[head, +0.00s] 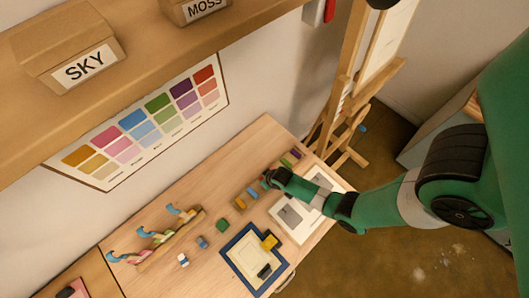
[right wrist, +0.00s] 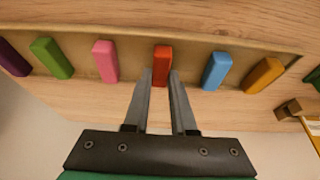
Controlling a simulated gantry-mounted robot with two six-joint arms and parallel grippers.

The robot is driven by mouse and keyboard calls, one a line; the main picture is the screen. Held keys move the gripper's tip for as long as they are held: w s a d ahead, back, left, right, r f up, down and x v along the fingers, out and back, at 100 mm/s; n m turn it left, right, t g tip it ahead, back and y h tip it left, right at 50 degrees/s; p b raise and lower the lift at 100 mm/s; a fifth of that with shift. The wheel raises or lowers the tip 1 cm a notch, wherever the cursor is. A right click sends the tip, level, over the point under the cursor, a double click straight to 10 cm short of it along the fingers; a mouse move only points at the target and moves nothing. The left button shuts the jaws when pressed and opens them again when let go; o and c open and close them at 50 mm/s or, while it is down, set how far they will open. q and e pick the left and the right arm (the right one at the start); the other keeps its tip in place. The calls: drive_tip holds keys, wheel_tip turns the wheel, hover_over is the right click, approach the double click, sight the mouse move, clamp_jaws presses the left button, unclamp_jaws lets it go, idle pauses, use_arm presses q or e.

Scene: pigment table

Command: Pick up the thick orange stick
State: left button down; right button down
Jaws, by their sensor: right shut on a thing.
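The orange stick (right wrist: 162,58), a short red-orange block, stands in the middle of a row of coloured sticks in the right wrist view. My right gripper (right wrist: 161,76) has its two fingertips on either side of the stick's near end and is shut on it. The stick still looks level with its neighbours; I cannot tell whether it is lifted. In the head view my right gripper (head: 268,180) is over the row and hides the orange stick. My left gripper is not in view.
A pink stick (right wrist: 106,60) and a blue stick (right wrist: 217,70) flank it closely, with green (right wrist: 51,58) and ochre (right wrist: 264,74) sticks beyond. A shelf (head: 150,75) hangs above.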

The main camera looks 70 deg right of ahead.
sight(261, 178)
drive_tip(key=shift+r, duration=0.15)
drive_tip(key=shift+r, duration=0.35)
wheel_tip(261, 178, up, 3)
drive_tip(key=shift+f+p, duration=0.1)
drive_tip(key=shift+p, duration=0.75)
drive_tip(key=s+r+p, duration=0.7)
drive_tip(key=s+r, duration=0.2)
drive_tip(key=s, duration=0.5)
drive_tip(key=shift+a+r, duration=0.15)
drive_tip(key=shift+a, duration=0.25)
